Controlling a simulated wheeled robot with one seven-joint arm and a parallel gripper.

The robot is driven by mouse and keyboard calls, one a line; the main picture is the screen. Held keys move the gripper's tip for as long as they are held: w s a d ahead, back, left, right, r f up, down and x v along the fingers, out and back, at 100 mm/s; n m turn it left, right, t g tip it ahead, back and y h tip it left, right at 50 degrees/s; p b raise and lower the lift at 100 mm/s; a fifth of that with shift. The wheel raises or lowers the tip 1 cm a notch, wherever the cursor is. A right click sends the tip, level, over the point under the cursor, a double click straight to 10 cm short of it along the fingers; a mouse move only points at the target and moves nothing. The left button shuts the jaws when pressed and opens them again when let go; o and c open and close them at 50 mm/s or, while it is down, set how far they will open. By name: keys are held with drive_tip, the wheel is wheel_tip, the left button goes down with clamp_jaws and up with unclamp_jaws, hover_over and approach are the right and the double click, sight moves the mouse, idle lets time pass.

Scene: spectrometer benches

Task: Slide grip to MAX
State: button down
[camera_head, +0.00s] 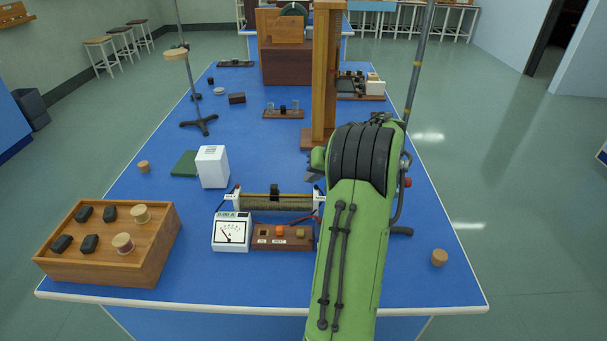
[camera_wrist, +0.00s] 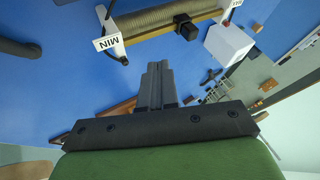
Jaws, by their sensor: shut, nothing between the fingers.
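The rheostat (camera_head: 290,203) lies across the blue bench, behind the meter. Its black slider grip (camera_head: 275,191) sits near the middle of the rail. The wrist view shows the grip (camera_wrist: 185,26) on the rail between the MIN label (camera_wrist: 107,43) and a cut-off label (camera_wrist: 236,3) at the white box's end. That end is the left one in the head view. My gripper (camera_wrist: 158,70) is shut and empty, apart from the slider grip. In the head view my gripper (camera_head: 313,173) is mostly hidden by my green arm, near the rheostat's right end.
A white meter (camera_head: 231,232) and a wooden button box (camera_head: 283,237) stand in front of the rheostat. A white box (camera_head: 212,167) stands behind its left end. A wooden post (camera_head: 325,90) rises behind. A wooden tray (camera_head: 108,253) sits front left.

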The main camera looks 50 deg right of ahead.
sight(274, 192)
drive_tip(key=b+x, duration=0.1)
drive_tip(key=x, duration=0.7)
drive_tip(key=shift+d+f+b, duration=0.15)
drive_tip(key=shift+b, duration=0.15)
drive_tip(key=shift+w+a, duration=0.9)
drive_tip(key=shift+w, duration=0.2)
drive_tip(key=shift+w+a+r, duration=0.25)
drive_tip(key=shift+w+a, duration=0.1)
drive_tip(key=w+a, duration=0.6)
drive_tip(key=w, duration=0.1)
drive_tip(key=shift+w+p, duration=0.1)
drive_tip(key=shift+p, duration=0.25)
drive_tip(key=shift+r, duration=0.1)
